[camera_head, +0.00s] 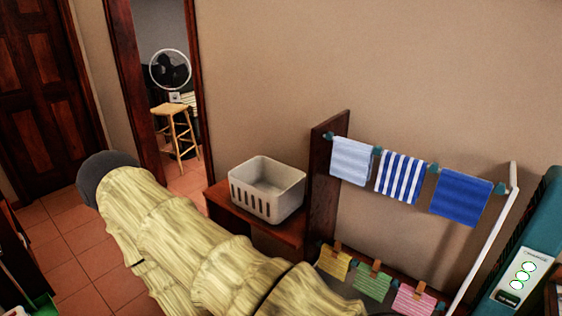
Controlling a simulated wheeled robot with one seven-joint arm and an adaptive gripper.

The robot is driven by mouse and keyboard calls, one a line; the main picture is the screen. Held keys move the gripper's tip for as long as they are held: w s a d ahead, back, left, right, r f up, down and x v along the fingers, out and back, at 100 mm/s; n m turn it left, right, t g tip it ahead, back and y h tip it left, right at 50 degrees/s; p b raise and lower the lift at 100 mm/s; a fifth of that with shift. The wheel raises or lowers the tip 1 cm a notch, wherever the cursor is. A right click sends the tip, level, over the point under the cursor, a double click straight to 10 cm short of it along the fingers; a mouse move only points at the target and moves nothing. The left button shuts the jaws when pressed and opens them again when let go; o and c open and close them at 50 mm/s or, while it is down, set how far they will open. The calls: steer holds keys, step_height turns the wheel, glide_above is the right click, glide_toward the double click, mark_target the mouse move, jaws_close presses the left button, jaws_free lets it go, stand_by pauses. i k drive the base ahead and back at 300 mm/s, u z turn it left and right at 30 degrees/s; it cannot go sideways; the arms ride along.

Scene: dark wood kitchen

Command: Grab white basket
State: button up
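The white basket (266,187) is a rectangular plastic tub with slotted sides and an open top. It sits upright on a low dark wood bench (222,198), against the left side of an upright wood panel. It looks empty, though part of its floor is hidden by the front wall. My pale yellow, wood-patterned arm crosses the lower picture in front of the bench and hides part of the bench's front. I see no gripper fingers in the camera_head view, and nothing is touching the basket.
A rail with blue and striped towels (402,177) is right of the wood panel (325,172). Coloured cloths (372,286) hang from clips below it. A teal appliance (524,265) stands at far right. Left are a dark door (40,90), a doorway with a stool (174,125), and clear tiled floor (65,270).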

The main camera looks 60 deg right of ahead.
mark_target(272, 191)
steer(key=z, duration=0.65)
steer(key=i, duration=0.6)
steer(key=z, duration=0.75)
